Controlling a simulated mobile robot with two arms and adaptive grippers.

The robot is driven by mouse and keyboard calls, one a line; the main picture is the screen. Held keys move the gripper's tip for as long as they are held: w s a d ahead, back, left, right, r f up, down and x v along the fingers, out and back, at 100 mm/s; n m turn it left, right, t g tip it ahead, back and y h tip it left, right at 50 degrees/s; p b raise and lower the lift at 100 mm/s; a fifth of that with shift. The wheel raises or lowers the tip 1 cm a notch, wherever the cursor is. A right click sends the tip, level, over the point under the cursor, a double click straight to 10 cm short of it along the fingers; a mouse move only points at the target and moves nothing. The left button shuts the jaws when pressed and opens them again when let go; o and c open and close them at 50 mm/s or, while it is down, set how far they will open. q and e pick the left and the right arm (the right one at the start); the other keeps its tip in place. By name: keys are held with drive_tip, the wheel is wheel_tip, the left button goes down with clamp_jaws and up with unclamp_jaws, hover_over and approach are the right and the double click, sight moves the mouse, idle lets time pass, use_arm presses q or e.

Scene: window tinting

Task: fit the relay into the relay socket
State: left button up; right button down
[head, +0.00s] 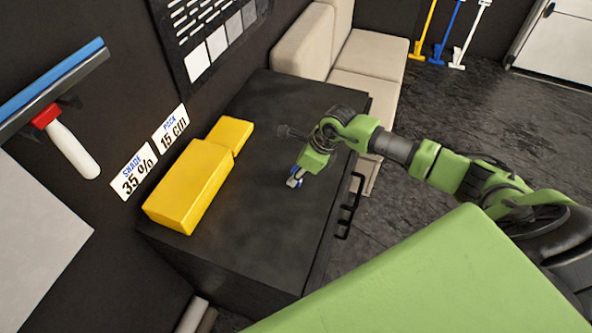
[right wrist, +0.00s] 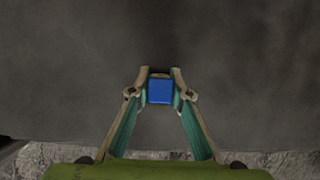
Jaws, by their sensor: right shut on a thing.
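My right gripper (head: 293,182) is above the dark cabinet top (head: 262,235), near the cabinet's front edge, pointing down. In the right wrist view its two fingers (right wrist: 160,84) are shut on a small blue block (right wrist: 160,92), which I take to be the relay. A narrow tan strip shows at the block's far end. I cannot make out the relay socket in either view. My left gripper is not in view.
Two yellow blocks, a large one (head: 190,185) and a smaller one (head: 231,133), lie along the wall side of the cabinet top. Black handles (head: 349,205) stick out from the cabinet front. The cabinet top between the blocks and my gripper is bare.

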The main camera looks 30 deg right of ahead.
drive_tip(key=shift+f, duration=0.1)
drive_tip(key=c, duration=2.3)
unclamp_jaws()
drive_tip(key=shift+f, duration=0.1)
drive_tip(key=o, duration=0.5)
drive_tip(key=shift+c, duration=0.2)
